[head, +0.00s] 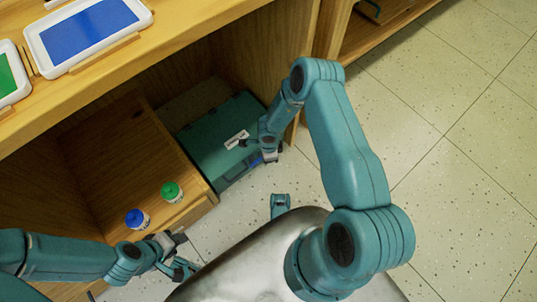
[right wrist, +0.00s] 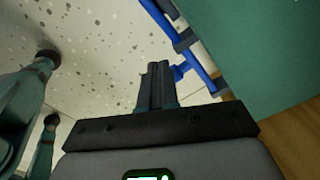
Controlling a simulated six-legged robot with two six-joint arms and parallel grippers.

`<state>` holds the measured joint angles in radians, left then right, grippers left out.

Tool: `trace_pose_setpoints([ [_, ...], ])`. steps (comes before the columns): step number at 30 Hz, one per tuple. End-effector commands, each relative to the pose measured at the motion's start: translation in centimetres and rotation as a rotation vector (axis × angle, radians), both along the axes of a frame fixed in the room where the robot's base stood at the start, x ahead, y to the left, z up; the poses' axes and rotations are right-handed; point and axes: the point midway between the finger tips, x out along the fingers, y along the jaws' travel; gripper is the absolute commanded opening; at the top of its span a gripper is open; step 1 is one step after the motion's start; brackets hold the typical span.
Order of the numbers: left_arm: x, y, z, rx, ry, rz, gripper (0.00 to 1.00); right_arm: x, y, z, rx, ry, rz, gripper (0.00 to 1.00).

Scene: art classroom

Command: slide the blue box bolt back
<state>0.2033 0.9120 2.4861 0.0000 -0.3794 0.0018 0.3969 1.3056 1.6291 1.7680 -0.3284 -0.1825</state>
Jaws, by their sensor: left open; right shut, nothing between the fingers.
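The teal box (head: 207,135) with a white label lies in the lower shelf space. Its blue bolt (head: 254,161) shows only as a small blue patch beside my right gripper (head: 270,155). In the right wrist view the bolt is a blue rod (right wrist: 203,78) along the edge of the teal box (right wrist: 260,40), with dark holders and a short blue knob (right wrist: 181,71). My right gripper (right wrist: 158,68) is shut and empty, its fingertips just left of the knob; I cannot tell whether they touch. My left gripper (head: 180,254) is open and empty at the lower left, away from the box.
A wooden block (head: 120,160) stands left of the teal box. A blue-lidded jar (head: 137,218) and a green-lidded jar (head: 171,191) stand at its front, near my left gripper. A blue panel (head: 88,30) and a green panel (head: 8,75) rest on the shelf top. Speckled floor (head: 450,130) is clear at right.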

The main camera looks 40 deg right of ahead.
Motion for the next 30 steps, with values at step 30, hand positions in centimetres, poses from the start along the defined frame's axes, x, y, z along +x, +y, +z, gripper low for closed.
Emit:
trace_pose_setpoints([
  [30, 0.0, 0.0, -1.8, 0.000, 0.000, 0.000, 0.43, 0.0, 0.0, -2.2, 0.000, 0.000, 0.000, 0.00],
])
